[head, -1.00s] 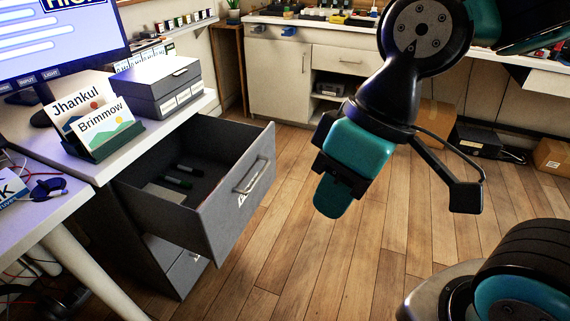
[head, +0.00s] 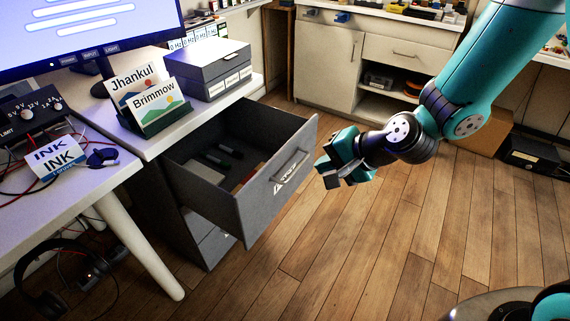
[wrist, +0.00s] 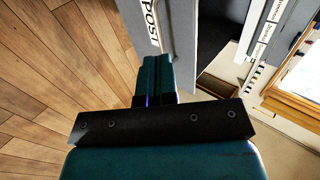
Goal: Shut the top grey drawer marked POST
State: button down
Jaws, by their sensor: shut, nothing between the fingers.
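The top grey drawer (head: 275,190) is pulled well out of its cabinet under the desk at the left. Its front carries a bar handle and a white label, which reads POST in the wrist view (wrist: 151,27). Dark markers and a pale flat item lie inside it. My gripper (head: 324,172) is shut and empty, to the right of the drawer front at about the height of its upper part. In the wrist view the shut fingers (wrist: 153,75) point toward the drawer front. I cannot tell whether they touch it.
A second grey drawer (head: 214,244) below looks shut. On the desk above stand a card holder (head: 160,118) with two name cards and a grey box (head: 207,66). A white table leg (head: 140,245) stands to the left. The wooden floor (head: 370,250) in front is clear.

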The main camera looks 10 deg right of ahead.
aim_at(276, 168)
jog(key=b+x, duration=0.1)
jog(key=x, duration=0.6)
jog(key=shift+a+f, duration=0.2)
jog(key=w+a, duration=0.2)
jog(key=shift+w+a+f, duration=0.1)
jog(key=shift+a, duration=0.3)
jog(key=shift+w+a, duration=0.3)
